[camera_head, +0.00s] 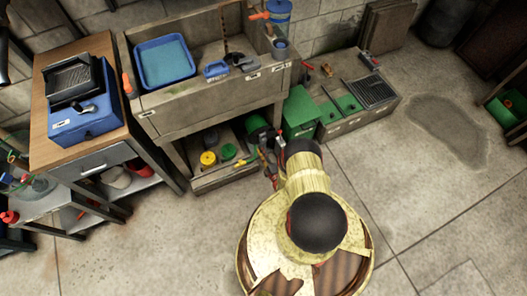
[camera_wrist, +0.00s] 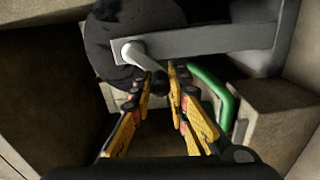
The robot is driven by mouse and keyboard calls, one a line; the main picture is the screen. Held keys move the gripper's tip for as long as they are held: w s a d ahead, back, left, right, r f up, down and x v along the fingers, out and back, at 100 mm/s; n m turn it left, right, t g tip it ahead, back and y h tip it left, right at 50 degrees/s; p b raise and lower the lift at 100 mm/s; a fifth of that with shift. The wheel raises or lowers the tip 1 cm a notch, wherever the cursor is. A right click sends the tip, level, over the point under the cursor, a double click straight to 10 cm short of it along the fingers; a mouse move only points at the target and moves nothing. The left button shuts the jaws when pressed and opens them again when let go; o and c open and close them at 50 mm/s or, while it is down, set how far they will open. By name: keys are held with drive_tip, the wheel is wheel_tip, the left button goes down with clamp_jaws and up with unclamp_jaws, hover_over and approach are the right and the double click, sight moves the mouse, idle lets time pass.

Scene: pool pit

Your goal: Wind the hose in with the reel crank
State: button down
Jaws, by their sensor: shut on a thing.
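The reel crank shows in the wrist view as a pale lever (camera_wrist: 140,54) on a dark round reel side (camera_wrist: 105,50). It slants down to the right to a small dark knob (camera_wrist: 161,83). My gripper (camera_wrist: 166,80), with yellow and black fingers, is shut on this crank knob. A green hose-like curve (camera_wrist: 222,92) lies just right of the fingers. In the head view my gripper (camera_head: 270,166) is low by the bench's front right leg, mostly hidden by my arm. A dark and green round thing there, seemingly the reel (camera_head: 257,133), is partly hidden.
A grey bar (camera_wrist: 215,42) crosses above the fingers in the wrist view, and a block (camera_wrist: 268,115) stands close right. In the head view a bench (camera_head: 205,105) holds a blue tray (camera_head: 164,62). A green box (camera_head: 300,108) stands right of the reel. Floor at right is clear.

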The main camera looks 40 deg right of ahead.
drive_tip(key=m, duration=0.1)
drive_tip(key=r+m, duration=0.1)
drive_tip(key=m, duration=0.1)
drive_tip(key=shift+a+m, duration=0.3)
drive_tip(key=shift+a, duration=0.05)
drive_tip(key=shift+w+a+r+m, duration=0.15)
drive_tip(key=shift+r+m, duration=0.35)
drive_tip(key=shift+m, duration=0.7)
drive_tip(key=c, duration=1.7)
unclamp_jaws()
drive_tip(key=shift+r, duration=0.1)
drive_tip(key=r, duration=0.8)
drive_tip(key=shift+w+d+r, duration=0.1)
drive_tip(key=shift+d+r, duration=0.1)
drive_tip(key=shift+r, duration=0.05)
drive_tip(key=shift+a+r, duration=0.15)
drive_tip(key=shift+r, duration=0.6)
